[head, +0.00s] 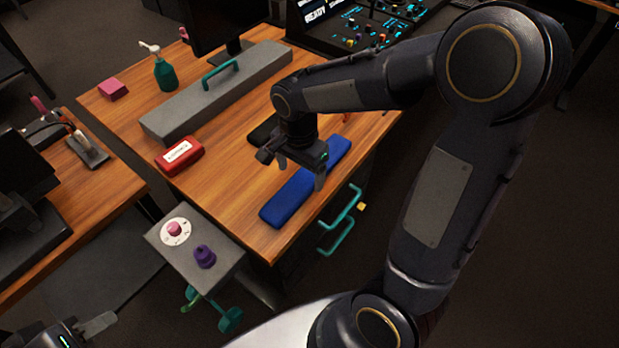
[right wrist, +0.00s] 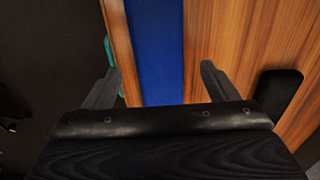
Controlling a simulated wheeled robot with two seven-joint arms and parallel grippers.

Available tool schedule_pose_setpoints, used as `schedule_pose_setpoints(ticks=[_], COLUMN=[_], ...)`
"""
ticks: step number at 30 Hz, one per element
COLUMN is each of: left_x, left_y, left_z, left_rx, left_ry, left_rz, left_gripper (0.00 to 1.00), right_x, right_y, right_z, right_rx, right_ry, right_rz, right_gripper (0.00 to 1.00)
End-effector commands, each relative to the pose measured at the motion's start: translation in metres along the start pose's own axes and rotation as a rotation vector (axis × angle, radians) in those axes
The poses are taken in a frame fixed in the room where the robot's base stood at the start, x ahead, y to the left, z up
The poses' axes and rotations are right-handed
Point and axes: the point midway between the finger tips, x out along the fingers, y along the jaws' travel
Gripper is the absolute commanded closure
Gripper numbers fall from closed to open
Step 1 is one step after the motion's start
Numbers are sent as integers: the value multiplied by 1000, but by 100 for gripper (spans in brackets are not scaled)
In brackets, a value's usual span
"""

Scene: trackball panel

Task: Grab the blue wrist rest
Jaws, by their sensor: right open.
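The blue wrist rest (head: 287,201) is a long flat bar lying on the wooden table near its front right edge. My right gripper (head: 301,180) is above it in the head view, open and empty, and hides part of its middle. In the right wrist view the blue wrist rest (right wrist: 157,50) runs between the two spread fingers of my right gripper (right wrist: 160,85). I cannot tell the exact height between them. My left gripper (head: 92,328) shows only in part at the bottom left corner of the head view, far from the wrist rest.
A black object (head: 264,131) lies beside the wrist rest. A red case (head: 179,157), a long grey box (head: 215,93) with a teal handle, a green pump bottle (head: 164,72) and a pink block (head: 112,89) share the table (head: 221,195). Teal handles (head: 343,221) stick out below its edge.

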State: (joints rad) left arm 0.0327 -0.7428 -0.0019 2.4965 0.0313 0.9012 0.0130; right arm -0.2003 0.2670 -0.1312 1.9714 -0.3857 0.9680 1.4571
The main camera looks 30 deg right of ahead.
Motion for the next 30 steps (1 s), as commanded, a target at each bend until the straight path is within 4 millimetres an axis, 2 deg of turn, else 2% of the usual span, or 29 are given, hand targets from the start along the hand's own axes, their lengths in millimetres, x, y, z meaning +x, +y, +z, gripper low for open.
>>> schedule_pose_setpoints(ticks=[1, 5, 14, 25, 30], left_x=[3, 4, 4, 4, 4], left_y=[-1, -2, -2, -2, -2], left_z=[1, 2, 2, 2, 2], left_rx=[0, 0, 0, 0, 0], left_ry=[0, 0, 0, 0, 0], left_rz=[0, 0, 0, 0, 0], left_gripper=[64, 64, 64, 64, 64], right_x=[10, 24, 27, 27, 27], right_y=[2, 2, 1, 1, 1], right_z=[0, 0, 0, 0, 0], right_rx=[1, 0, 0, 0, 0], right_ry=[-2, -1, 0, -1, 0], right_rz=[4, 2, 0, 0, -1], right_gripper=[20, 20, 21, 70, 72])
